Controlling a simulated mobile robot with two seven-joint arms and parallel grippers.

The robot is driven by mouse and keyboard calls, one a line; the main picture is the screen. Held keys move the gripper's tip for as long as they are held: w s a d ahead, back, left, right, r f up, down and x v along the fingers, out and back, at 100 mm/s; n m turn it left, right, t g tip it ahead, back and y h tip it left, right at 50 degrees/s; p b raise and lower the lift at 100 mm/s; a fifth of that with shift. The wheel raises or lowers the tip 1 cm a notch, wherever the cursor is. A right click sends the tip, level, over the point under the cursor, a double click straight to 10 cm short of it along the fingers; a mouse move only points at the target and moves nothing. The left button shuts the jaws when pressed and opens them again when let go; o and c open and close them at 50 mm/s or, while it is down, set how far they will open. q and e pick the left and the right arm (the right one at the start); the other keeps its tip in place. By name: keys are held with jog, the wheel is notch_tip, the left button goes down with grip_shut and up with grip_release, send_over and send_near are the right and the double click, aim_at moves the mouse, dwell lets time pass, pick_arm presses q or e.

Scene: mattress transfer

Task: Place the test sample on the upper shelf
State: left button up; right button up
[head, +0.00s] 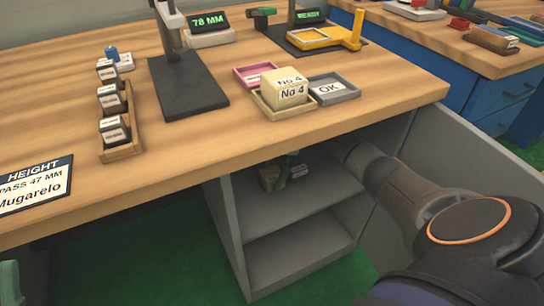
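A cream block marked "No 4" (289,87) sits in a shallow yellow tray (283,112) near the front of the wooden table. Inside the grey open cabinet, the upper shelf (320,195) holds a small brown block (269,177) and a small dark block with a white label (299,172). Which of these is the test sample, I cannot tell for sure. My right arm reaches into the cabinet from the right. Its gripper (286,165) is a small dark greenish shape at these blocks, partly hidden under the tabletop. I cannot tell its opening. My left gripper does not show clearly.
A wooden rack (120,152) with several labelled blocks stands at left, beside a height sign (36,186). A pink tray (246,70) and a grey "OK" tray (349,96) flank the yellow one. The cabinet's lower shelf (290,260) is empty. The open door (470,150) stands at right.

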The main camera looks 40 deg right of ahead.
aim_at(271, 173)
jog(key=shift+o, duration=0.4)
jog(key=shift+r+p, duration=0.4)
jog(key=shift+r, duration=0.05)
jog(key=p+v, duration=0.2)
jog(key=shift+d+r, duration=0.1)
jog(key=shift+r, duration=0.2)
jog(key=d+b, duration=0.1)
jog(key=d, duration=0.2)
jog(key=s+d+b, duration=0.1)
jog(key=d+b, duration=0.1)
jog(key=d, duration=0.2)
jog(key=s+d+b, duration=0.1)
jog(key=d+b, duration=0.1)
jog(key=d, duration=0.2)
jog(key=shift+s+f, duration=0.2)
jog(key=shift+s, duration=0.05)
jog(key=shift+s+d+r, duration=0.1)
jog(key=shift+s+d, duration=0.1)
jog(key=shift+d, duration=0.25)
